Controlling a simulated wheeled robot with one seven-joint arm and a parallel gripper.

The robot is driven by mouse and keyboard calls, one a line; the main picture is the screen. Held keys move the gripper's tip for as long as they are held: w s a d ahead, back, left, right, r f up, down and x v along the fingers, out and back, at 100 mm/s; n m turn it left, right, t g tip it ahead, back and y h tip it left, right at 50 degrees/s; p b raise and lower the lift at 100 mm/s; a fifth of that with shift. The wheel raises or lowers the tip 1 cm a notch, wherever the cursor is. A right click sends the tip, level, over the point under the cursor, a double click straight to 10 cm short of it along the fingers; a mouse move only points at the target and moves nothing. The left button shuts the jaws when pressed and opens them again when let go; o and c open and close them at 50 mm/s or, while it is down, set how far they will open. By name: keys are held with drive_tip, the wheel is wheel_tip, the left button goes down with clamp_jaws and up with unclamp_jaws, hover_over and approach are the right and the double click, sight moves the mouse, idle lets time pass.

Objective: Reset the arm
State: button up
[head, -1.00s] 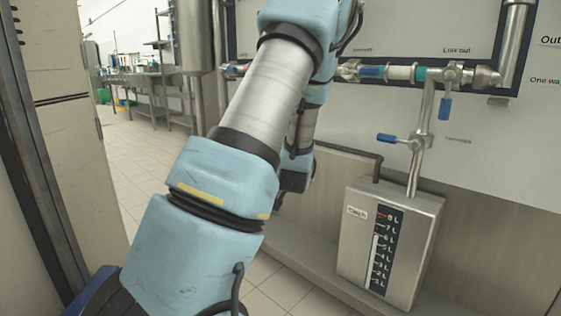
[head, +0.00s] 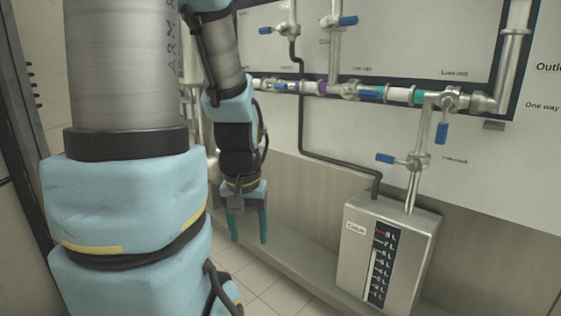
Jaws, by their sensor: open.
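My gripper (head: 249,226) hangs from the end of my arm, left of the picture's middle. Its two teal fingers point down and stand apart, with nothing between them. It is in front of the low ledge and the wall panel, left of the metal tank and clear of it. My arm is folded, with its large blue and grey links filling the left side.
A metal tank (head: 350,262) with a litre scale stands on the ledge (head: 315,262) at the right. Pipes with blue-handled valves (head: 385,159) run along the wall above it. A black hose (head: 302,130) leads down to the tank. Tiled floor (head: 285,296) shows below the gripper.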

wheel_tip(320, 180, up, 22)
drive_tip(key=p, duration=2)
drive_tip(key=shift+r, duration=0.15)
